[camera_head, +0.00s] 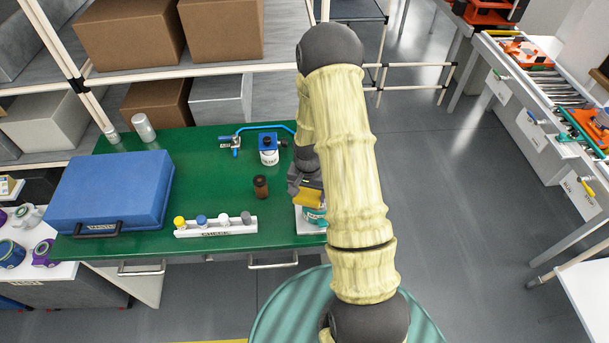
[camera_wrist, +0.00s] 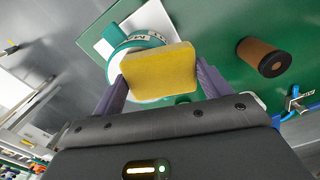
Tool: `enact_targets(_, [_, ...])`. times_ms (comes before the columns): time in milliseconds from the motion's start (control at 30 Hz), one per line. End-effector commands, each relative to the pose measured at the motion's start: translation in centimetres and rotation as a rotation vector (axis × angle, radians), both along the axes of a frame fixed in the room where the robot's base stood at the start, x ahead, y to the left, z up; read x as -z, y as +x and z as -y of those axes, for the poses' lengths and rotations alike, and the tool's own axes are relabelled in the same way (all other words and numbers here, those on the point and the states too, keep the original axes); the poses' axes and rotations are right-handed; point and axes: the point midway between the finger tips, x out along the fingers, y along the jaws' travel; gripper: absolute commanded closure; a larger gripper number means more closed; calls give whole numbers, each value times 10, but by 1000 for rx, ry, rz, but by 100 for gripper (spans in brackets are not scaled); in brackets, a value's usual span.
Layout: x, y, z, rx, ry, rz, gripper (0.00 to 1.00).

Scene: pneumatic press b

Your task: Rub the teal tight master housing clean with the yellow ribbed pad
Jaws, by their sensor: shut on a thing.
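My gripper (camera_wrist: 158,88) is shut on the yellow ribbed pad (camera_wrist: 158,72), which sits between its two fingers. In the wrist view the teal housing (camera_wrist: 118,52) is just beyond the pad and partly covered by it. The housing has a white label with dark letters and stands on a white plate (camera_wrist: 103,47). I cannot tell whether the pad touches the housing. In the head view the pad (camera_head: 307,199) is just above the teal housing (camera_head: 315,215), near the green table's front edge. My arm hides part of both there.
The bottle stands left of the housing. Shelves with boxes rise behind.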

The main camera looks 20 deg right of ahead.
Motion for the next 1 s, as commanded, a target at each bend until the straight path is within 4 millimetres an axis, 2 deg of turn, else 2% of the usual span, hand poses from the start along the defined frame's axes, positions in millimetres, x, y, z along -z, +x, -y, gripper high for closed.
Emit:
enact_targets(67, [-4, 0, -1, 2, 1, -1, 57])
enact_targets(167, [-28, 1, -1, 1, -1, 5, 57])
enact_targets(700, [-73, 0, -2, -1, 0, 1, 57])
enact_targets(1000, [-81, 0, -3, -3, 0, 0, 57])
